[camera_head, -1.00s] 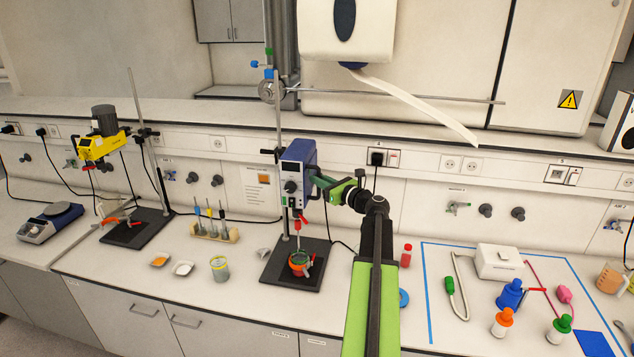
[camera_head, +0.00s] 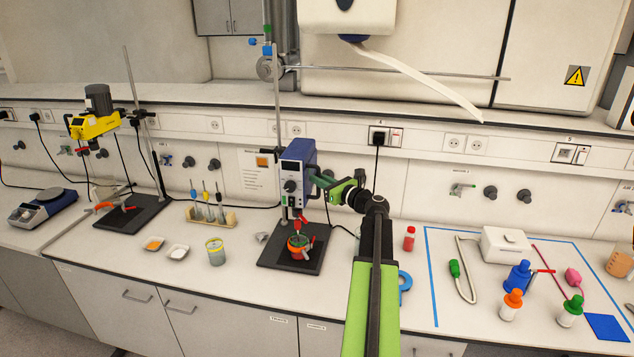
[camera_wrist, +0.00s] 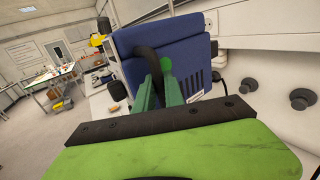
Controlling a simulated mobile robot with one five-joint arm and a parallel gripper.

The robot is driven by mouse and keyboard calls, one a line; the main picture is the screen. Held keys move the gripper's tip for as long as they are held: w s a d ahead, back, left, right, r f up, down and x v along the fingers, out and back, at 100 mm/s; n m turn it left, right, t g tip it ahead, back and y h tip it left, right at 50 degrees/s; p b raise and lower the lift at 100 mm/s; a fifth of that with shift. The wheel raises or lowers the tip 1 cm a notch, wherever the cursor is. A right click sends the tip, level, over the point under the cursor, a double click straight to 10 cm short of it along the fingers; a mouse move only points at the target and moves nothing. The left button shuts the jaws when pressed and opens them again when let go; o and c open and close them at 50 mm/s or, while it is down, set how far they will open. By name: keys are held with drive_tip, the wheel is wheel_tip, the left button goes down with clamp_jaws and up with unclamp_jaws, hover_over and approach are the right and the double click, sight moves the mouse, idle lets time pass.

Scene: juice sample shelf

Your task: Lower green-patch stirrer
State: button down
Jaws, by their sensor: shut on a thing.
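The blue overhead stirrer (camera_head: 297,172) is on a vertical stand rod (camera_head: 277,105) above a dark base plate (camera_head: 275,258). My gripper (camera_head: 322,184) is at its right side, shut on it. In the wrist view, the green fingers of my gripper (camera_wrist: 166,88) close at the back of the blue housing (camera_wrist: 200,50), beside a black curved part. The shaft's lower end is hidden.
A yellow stirrer (camera_head: 95,124) on another stand is at left. A rack with several stirring tools (camera_head: 212,218), two small dishes and a jar (camera_head: 215,252) stand left of the base plate.

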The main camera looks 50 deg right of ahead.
drive_tip(key=c, duration=1.7)
unclamp_jaws()
drive_tip(key=shift+f, duration=0.2)
drive_tip(key=s, duration=1.7)
drive_tip(key=shift+s+a, duration=0.2)
drive_tip(key=shift+a, duration=0.05)
